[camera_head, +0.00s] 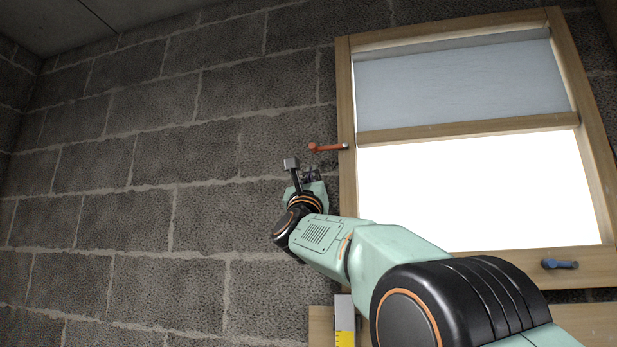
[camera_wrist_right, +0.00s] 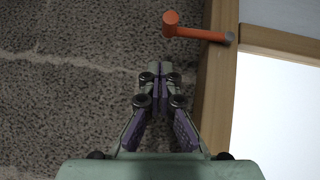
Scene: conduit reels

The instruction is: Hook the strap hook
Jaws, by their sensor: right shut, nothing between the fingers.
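My right gripper (camera_head: 311,173) is in front of the block wall, just left of the window frame, mostly hidden by my own wrist in the head view. In the right wrist view the fingers (camera_wrist_right: 161,70) are shut together with nothing between them. An orange-red handle (camera_head: 326,147) sticks out from the left side of the window frame, just above the gripper. In the wrist view this handle (camera_wrist_right: 196,32) is above and to the right of the fingertips, apart from them. I cannot make out a strap hook in either view. My left gripper is not in view.
The wooden window frame (camera_head: 346,110) stands right of the gripper, with a pale blue blind (camera_head: 465,85) over its upper part. A blue handle (camera_head: 560,264) is at its lower right. A grey and yellow piece (camera_head: 345,325) is below. The block wall (camera_head: 150,200) at left is clear.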

